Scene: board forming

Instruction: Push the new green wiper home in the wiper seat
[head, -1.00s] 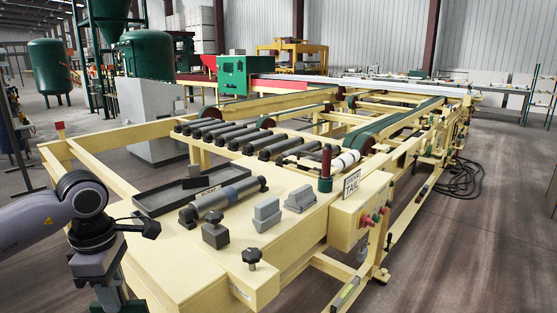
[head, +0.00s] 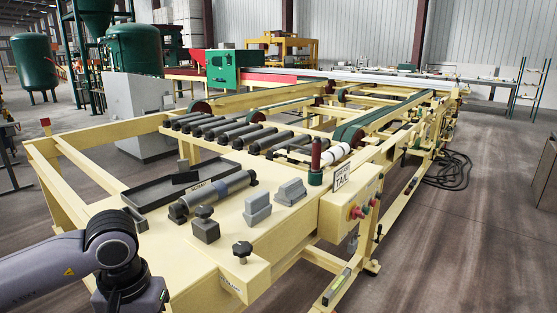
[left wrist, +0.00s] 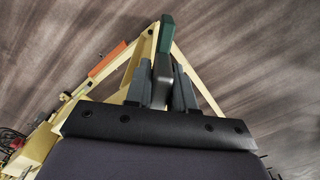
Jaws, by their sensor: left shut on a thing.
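My left gripper (left wrist: 161,66) shows in the left wrist view with its two dark fingers on either side of a narrow piece. My right gripper is in neither view.
The cream machine table (head: 285,222) holds a dark shallow tray (head: 137,204), a grey roller marked SCRAP (head: 215,190), grey blocks (head: 257,208) and black knobs (head: 242,250). A control box (head: 352,205) is on its right side. An orange strip (left wrist: 111,59) lies along a cream bar.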

